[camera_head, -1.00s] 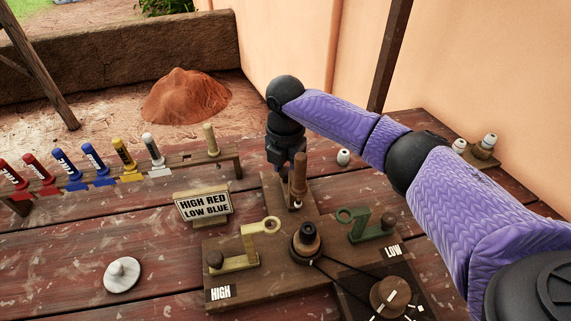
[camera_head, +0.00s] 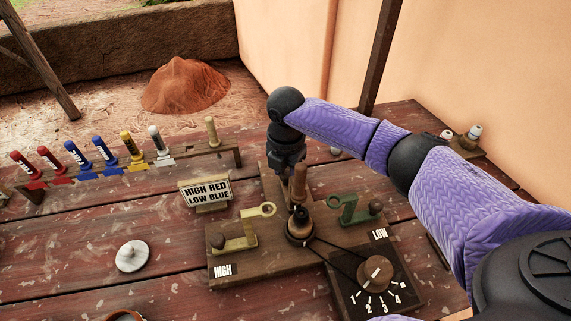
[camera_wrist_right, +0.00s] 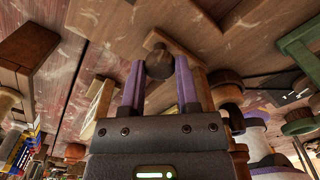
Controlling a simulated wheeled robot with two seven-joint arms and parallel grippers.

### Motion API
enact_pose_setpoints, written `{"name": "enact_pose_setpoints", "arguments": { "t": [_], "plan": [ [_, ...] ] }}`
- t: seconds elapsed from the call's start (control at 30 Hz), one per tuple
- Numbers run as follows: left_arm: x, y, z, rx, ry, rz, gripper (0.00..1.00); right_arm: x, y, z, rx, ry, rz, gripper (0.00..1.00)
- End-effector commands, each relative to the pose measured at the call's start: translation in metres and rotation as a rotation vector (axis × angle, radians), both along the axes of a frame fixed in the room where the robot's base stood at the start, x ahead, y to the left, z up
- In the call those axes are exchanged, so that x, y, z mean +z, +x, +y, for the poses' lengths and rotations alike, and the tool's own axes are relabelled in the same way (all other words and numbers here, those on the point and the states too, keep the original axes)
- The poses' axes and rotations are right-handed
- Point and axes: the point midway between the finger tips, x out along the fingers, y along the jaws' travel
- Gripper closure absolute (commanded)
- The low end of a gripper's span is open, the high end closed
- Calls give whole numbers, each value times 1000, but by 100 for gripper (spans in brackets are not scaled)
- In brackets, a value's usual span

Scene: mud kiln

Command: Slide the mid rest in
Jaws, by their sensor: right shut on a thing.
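The mid rest (camera_head: 299,182) shows as an upright wooden post, standing just behind the dark turned spindle (camera_head: 300,226) on the wooden board. My right gripper (camera_head: 286,168) points down at the far side of the post. In the right wrist view its two purple fingers (camera_wrist_right: 160,75) are shut on a dark round knob (camera_wrist_right: 159,60), which seems to belong to the mid rest. The rest's lower part is mostly hidden by the post and spindle in the head view. My left gripper is not in view.
The yellow rest (camera_head: 240,232) stands by the HIGH label, the green rest (camera_head: 352,210) by LOW. A belt runs from the spindle to the numbered dial (camera_head: 375,273). A sign (camera_head: 205,194) reads "HIGH RED LOW BLUE". A rack (camera_head: 190,158) holds several coloured tools behind.

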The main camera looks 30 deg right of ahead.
Motion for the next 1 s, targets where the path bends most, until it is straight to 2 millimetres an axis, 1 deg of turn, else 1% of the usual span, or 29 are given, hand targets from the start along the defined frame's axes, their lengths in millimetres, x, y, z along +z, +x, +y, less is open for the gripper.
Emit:
{"name": "enact_pose_setpoints", "arguments": {
  "t": [0.1, 0.13, 0.17, 0.2, 0.27, 0.3, 0.5, 0.57, 0.67, 0.8, 0.83, 0.9, 1.0],
  "plan": [
    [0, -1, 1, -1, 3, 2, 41, -2, -3, 1, 3, 3, 13, 100],
    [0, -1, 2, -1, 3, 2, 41, -2, -3, 1, 3, 3, 13, 54],
    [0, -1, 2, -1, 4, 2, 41, -2, -3, 1, 3, 3, 13, 48],
    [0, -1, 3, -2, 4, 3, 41, -2, -3, 1, 3, 2, 13, 39],
    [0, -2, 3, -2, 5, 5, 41, -2, -2, 1, 2, 1, 11, 27],
    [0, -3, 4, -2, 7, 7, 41, -2, -2, 1, 2, 2, 10, 25],
    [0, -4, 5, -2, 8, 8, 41, -1, -2, 1, 2, 2, 8, 25],
    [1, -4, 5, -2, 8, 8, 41, 2, -1, 1, 2, 2, 7, 25],
    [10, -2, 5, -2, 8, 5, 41, 21, -1, 1, 2, 2, 4, 25],
    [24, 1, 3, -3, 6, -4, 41, 59, -1, 0, 1, 2, 4, 25],
    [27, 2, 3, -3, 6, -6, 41, 67, 0, 1, 1, 3, 3, 25],
    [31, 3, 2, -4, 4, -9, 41, 81, -1, 0, 2, 2, 5, 25],
    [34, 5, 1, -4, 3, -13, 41, 94, -1, 1, 2, 3, 6, 25]
  ]
}}
